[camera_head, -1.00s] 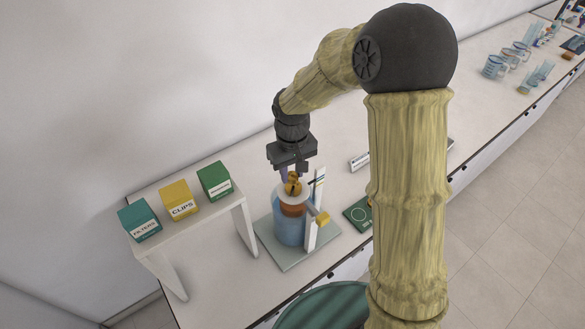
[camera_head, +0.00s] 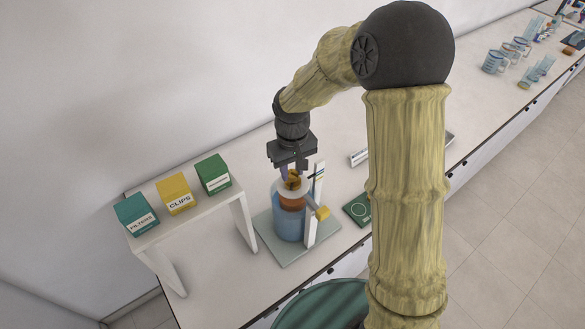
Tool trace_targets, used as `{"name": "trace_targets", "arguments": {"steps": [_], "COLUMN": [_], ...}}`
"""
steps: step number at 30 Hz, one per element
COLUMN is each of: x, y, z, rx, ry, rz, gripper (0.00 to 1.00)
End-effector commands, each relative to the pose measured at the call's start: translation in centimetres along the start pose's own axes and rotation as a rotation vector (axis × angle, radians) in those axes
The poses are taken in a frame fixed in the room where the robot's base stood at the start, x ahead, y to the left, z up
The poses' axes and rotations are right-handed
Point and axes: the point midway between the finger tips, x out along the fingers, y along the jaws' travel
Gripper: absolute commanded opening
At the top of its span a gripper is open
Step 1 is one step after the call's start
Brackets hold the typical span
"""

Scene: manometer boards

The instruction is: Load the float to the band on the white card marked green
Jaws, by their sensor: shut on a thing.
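A clear cylinder (camera_head: 290,225) of blue liquid stands on a grey-green base plate (camera_head: 270,226). An orange-brown float (camera_head: 291,202) shows in its upper part, under a pale round top (camera_head: 279,187). A white upright card (camera_head: 310,227) with coloured bands near its top stands right beside the cylinder; the band marks are too small to read. My gripper (camera_head: 292,173) points down over the cylinder and is shut on a small brass-coloured piece (camera_head: 294,182). The piece is just above or touching the pale top; I cannot tell which.
A yellow block (camera_head: 322,213) sits at the card's right side. A white shelf (camera_head: 205,212) with teal, yellow and green boxes stands to the left. A dark green pad (camera_head: 357,210) and a white labelled bar (camera_head: 359,157) lie to the right. Glassware stands far right.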

Motion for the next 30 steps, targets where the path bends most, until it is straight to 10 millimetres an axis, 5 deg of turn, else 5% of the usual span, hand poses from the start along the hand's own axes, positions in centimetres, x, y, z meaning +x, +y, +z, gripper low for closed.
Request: {"name": "trace_targets", "arguments": {"steps": [26,27,30], "x": [1.3,1.2,1.2], "y": [0.0,0.0,0.0], "z": [0.0,0.0,0.0], "rx": [0.000,0.000,0.000], "ry": [0.000,0.000,0.000], "rz": [0.000,0.000,0.000], "gripper": [0.05,0.37,0.54]}}
